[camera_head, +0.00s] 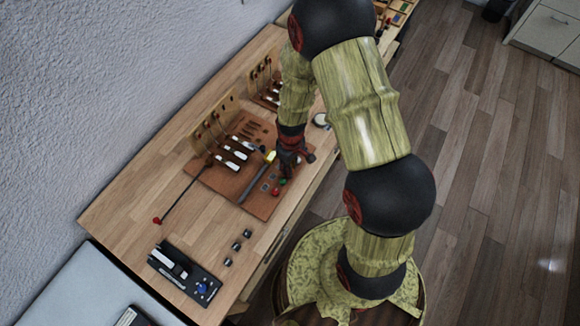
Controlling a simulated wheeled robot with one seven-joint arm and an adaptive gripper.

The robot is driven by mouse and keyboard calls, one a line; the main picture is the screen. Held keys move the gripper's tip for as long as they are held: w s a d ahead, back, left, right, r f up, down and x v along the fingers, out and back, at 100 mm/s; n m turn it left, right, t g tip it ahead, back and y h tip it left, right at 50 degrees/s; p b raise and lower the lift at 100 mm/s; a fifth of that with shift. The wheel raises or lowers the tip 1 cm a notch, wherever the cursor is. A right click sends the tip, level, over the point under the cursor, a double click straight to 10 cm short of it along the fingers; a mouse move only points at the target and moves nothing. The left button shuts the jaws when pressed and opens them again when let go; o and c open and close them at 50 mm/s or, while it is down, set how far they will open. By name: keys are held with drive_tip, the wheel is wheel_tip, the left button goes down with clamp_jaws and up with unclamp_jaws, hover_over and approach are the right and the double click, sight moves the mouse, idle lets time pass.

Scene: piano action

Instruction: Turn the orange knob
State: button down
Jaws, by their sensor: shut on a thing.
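My gripper (287,170), dark with red parts, points down over the right side of a reddish-brown board (230,186) on the wooden bench. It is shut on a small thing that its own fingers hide. I cannot make out the orange knob. A green knob (283,182) and a red knob (276,192) sit on the board just below my gripper in the picture. A yellow piece (270,156) lies just left of the gripper, at the end of a long dark bar (252,184).
White-tipped levers (233,153) stand on the board's left part. A thin rod with a red ball (157,220) reaches to the lower left. A black device (185,270) and small dark blocks (237,246) lie in front. The bench (130,205) is bare at the left.

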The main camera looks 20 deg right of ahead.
drive_tip(key=shift+m, duration=0.3)
drive_tip(key=m, duration=0.3)
drive_tip(key=shift+m, duration=2.4)
drive_tip(key=c, duration=1.9)
unclamp_jaws()
drive_tip(key=shift+r, duration=0.1)
